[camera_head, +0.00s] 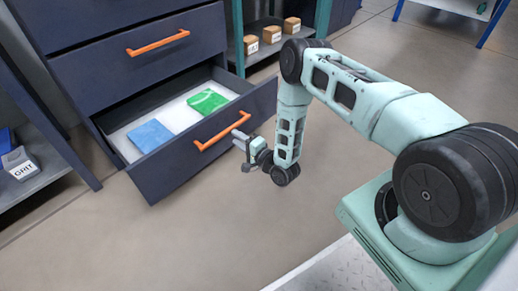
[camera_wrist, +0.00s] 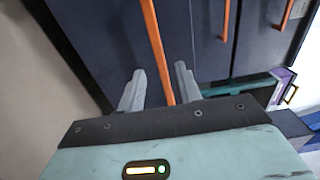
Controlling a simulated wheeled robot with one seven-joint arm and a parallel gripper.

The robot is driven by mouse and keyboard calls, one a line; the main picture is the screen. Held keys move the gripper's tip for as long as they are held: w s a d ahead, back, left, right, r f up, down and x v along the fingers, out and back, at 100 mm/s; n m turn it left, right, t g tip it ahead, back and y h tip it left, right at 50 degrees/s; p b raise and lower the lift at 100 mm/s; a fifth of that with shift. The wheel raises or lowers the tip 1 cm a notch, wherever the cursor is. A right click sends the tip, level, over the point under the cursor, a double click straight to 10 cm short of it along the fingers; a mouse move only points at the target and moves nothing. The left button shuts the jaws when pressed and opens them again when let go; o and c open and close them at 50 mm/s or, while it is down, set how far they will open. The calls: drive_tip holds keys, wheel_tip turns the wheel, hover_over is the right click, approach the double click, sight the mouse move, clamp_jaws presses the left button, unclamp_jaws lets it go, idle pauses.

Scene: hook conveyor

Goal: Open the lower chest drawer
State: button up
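The lower chest drawer (camera_head: 165,178) is pulled out from the dark blue chest (camera_head: 85,75). A blue cloth-like item (camera_head: 150,135) and a green one (camera_head: 207,101) lie flat inside it. Its orange handle (camera_head: 222,131) runs along the front. My gripper (camera_head: 238,138) is just in front of the drawer, by the right part of this handle. In the wrist view, my gripper (camera_wrist: 160,68) is open, with an orange handle (camera_wrist: 156,45) running between its two fingers. A gap shows on each side, so the fingers do not appear to press on it.
An upper drawer with an orange handle (camera_head: 158,43) is shut above. A shelf with several small boxes (camera_head: 271,34) stands behind right. A left shelf holds a grey bin (camera_head: 20,163) marked GRIT. The floor (camera_head: 190,235) before the drawer is clear.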

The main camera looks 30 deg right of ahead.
drive_tip(key=p+v, duration=0.3)
drive_tip(key=v, duration=0.8)
